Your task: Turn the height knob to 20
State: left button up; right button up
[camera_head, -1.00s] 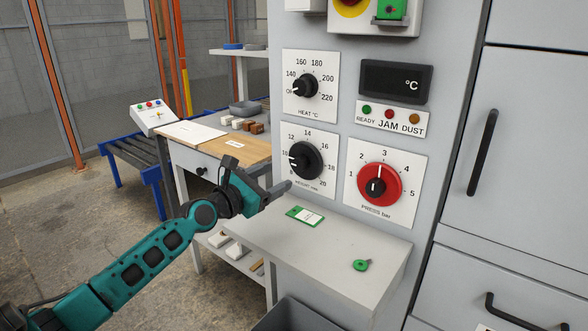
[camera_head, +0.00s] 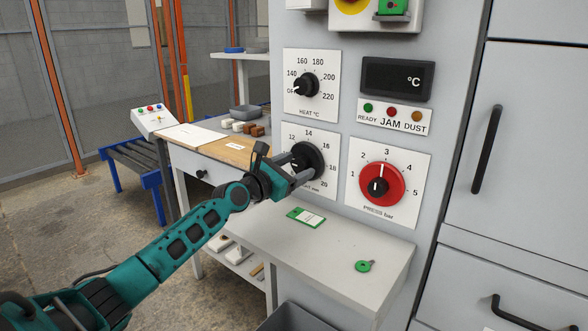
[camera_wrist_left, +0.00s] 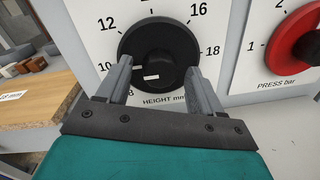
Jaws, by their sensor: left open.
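The black height knob (camera_head: 310,156) sits on a white dial plate on the grey panel, with numbers from 8 to 20 around it. It also shows in the left wrist view (camera_wrist_left: 160,45), with a short white mark low on it. My left gripper (camera_head: 296,170) is open in front of the knob. In the left wrist view its fingers (camera_wrist_left: 160,72) stand on either side of the knob's lower part. I cannot tell whether they touch it. The gripper hides the left of the dial in the head view. My right gripper is not in view.
The heat knob (camera_head: 306,85) is above and the red press knob (camera_head: 381,185) is to the right. A wooden-topped bench (camera_head: 235,150) stands behind on the left.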

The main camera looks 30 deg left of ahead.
pick_arm(q)
jog(key=shift+c, duration=0.5)
jog(key=c, duration=1)
jog(key=shift+o, duration=0.2)
